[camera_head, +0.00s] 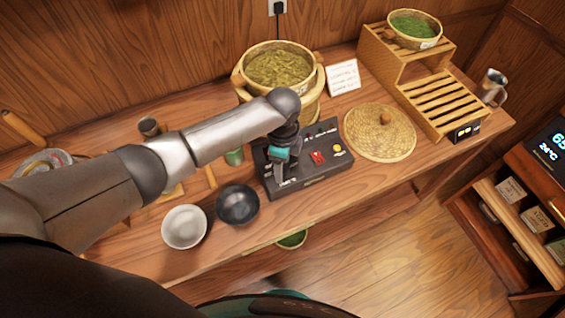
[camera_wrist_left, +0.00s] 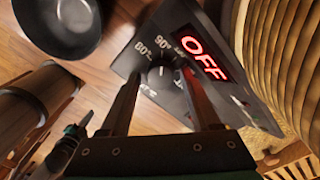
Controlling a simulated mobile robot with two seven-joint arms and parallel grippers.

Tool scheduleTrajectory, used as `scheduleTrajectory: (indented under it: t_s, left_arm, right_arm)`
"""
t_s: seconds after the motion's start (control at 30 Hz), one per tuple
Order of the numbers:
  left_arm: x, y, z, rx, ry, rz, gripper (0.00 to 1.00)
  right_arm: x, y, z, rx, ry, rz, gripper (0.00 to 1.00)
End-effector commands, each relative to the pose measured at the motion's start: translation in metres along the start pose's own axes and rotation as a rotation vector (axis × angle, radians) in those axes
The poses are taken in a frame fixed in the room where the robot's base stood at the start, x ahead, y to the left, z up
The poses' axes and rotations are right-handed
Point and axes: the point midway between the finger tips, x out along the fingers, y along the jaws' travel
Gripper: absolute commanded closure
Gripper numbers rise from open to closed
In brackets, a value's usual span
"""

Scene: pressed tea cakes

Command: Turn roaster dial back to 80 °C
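The black control box (camera_head: 325,170) stands on the wooden table, with a red switch and a yellow button on top. The dial's pointer is too unclear to read. My left gripper (camera_head: 280,178) is over the left part of the box and hides the dial in the head view. In the left wrist view its two fingers (camera_wrist_left: 160,82) are apart, one each side of the dial; contact cannot be told. My right gripper is not in view.
A basket of yellowish leaves (camera_head: 278,68) stands behind the box. A dark bowl (camera_head: 237,204) and a white bowl (camera_head: 184,227) sit left of it. A woven lid (camera_head: 380,131) and a slatted wooden stand (camera_head: 432,105) are to the right.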

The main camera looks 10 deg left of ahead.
Motion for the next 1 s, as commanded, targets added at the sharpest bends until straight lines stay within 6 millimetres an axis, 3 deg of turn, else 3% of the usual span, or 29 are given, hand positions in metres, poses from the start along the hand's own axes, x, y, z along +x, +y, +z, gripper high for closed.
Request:
scheduleTrajectory:
  t_s: [0.07, 0.53, 1.0]
  left_arm:
    - [0.000, 0.000, 0.000, 0.000, 0.000, 0.000, 0.47]
    - [0.000, 0.000, 0.000, 0.000, 0.000, 0.001, 1.00]
    - [-0.002, 0.001, -0.001, -0.071, 0.002, 0.003, 1.00]
  right_arm:
    - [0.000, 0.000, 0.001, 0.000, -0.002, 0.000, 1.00]
    - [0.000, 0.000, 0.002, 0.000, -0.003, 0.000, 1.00]
    - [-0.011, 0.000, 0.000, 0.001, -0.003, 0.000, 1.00]
